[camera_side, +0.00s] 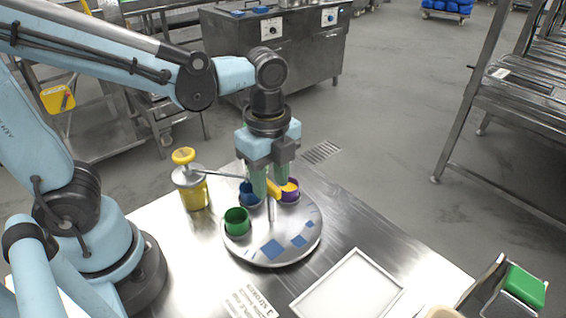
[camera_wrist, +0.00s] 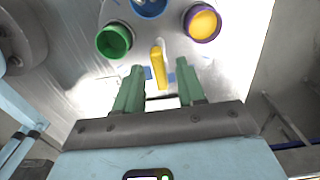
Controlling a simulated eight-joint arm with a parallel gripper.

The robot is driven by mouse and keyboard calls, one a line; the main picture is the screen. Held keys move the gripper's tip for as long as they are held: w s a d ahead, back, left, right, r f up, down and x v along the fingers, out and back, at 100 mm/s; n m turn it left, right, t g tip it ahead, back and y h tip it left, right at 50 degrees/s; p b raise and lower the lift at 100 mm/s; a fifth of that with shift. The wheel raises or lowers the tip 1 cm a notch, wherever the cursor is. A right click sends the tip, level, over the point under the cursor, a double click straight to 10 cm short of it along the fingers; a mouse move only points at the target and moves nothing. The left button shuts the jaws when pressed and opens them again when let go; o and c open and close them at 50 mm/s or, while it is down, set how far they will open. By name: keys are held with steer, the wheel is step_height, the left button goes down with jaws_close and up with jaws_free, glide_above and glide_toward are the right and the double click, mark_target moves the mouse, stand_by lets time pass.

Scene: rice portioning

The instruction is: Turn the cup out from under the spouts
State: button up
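A round metal turntable (camera_side: 252,257) stands on the steel table and carries a green cup (camera_side: 237,222), a blue cup (camera_side: 249,196) and a purple cup (camera_side: 289,197) with yellow content. The green cup (camera_wrist: 113,42), blue cup (camera_wrist: 149,7) and purple cup (camera_wrist: 202,22) also show in the wrist view. A yellow-topped pump jar (camera_side: 195,195) stands left; its thin spout reaches toward the blue cup. A yellow handle (camera_wrist: 158,72) rises from the turntable. My gripper (camera_wrist: 159,69) is open, its green fingers apart on either side of the handle in the wrist view.
Blue squares (camera_side: 272,250) mark the turntable's bare front. A white-rimmed tray (camera_side: 357,256) and a printed sheet (camera_side: 250,303) lie in front on the table. A green block (camera_side: 525,286) sits in a metal holder at the lower right.

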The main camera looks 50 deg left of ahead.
step_height(320, 180, up, 12)
stand_by(0.7)
steer(key=a+f+n+t, duration=0.2)
steer(key=n, duration=0.3)
steer(key=a+f+n+t, duration=0.2)
steer(key=f+n, duration=0.1)
steer(key=n, duration=0.2)
steer(key=w+a+f+n+t, duration=0.1)
steer(key=a+f+n+t, duration=0.1)
steer(key=n, duration=0.4)
steer(key=shift+a+f, duration=0.5)
steer(key=shift+a, duration=0.1)
steer(key=shift+a+f+n+t, duration=0.4)
steer(key=shift+n+t, duration=0.2)
steer(key=shift+n, duration=0.4)
